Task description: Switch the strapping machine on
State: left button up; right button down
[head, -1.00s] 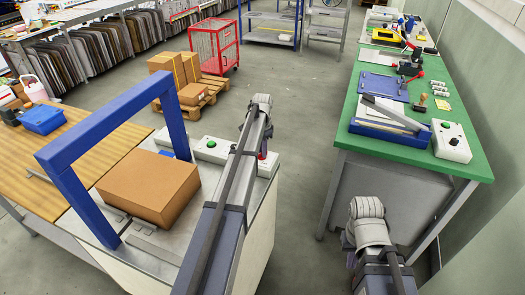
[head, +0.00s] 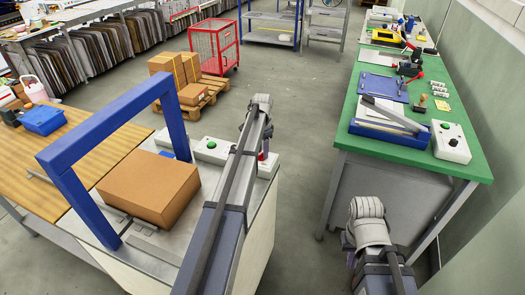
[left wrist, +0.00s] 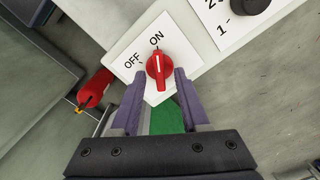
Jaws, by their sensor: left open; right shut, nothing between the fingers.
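The strapping machine, with its blue arch (head: 72,185), stands at the left in the head view. In the left wrist view, a red rotary knob (left wrist: 159,68) sits on a white plate (left wrist: 135,48) lettered OFF and ON. Its white line points up toward ON. My left gripper (left wrist: 160,78) is open, with one purple finger on each side of the knob; I cannot tell whether they touch it. In the head view my left arm largely hides this spot. My right gripper (head: 350,257) is shut and empty beside the green bench, mostly hidden by its wrist.
A brown carton (head: 148,188) lies under the arch. A white box with a green button (head: 212,144) is on the machine's far side. A black dial (left wrist: 250,5) is near the knob. The green bench (head: 470,170) stands right; floor between is clear.

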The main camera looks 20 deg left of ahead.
pick_arm(q)
notch_tip(320, 180, up, 8)
jog(key=p, duration=0.7)
jog(key=shift+f, duration=0.25)
jog(key=shift+f, duration=0.1)
jog(key=s+d+n, duration=0.1)
jog(key=s+d, duration=0.6)
jog(key=d, duration=0.2)
jog(key=s+d, duration=0.7)
jog(key=d, duration=0.3)
jog(key=s+d+n, duration=0.1)
jog(key=s+d, duration=0.4)
jog(key=s, duration=0.4)
jog(key=s+d+y, duration=0.1)
jog(key=s+d, duration=0.5)
jog(key=s, duration=0.3)
jog(key=shift+s+n, duration=0.4)
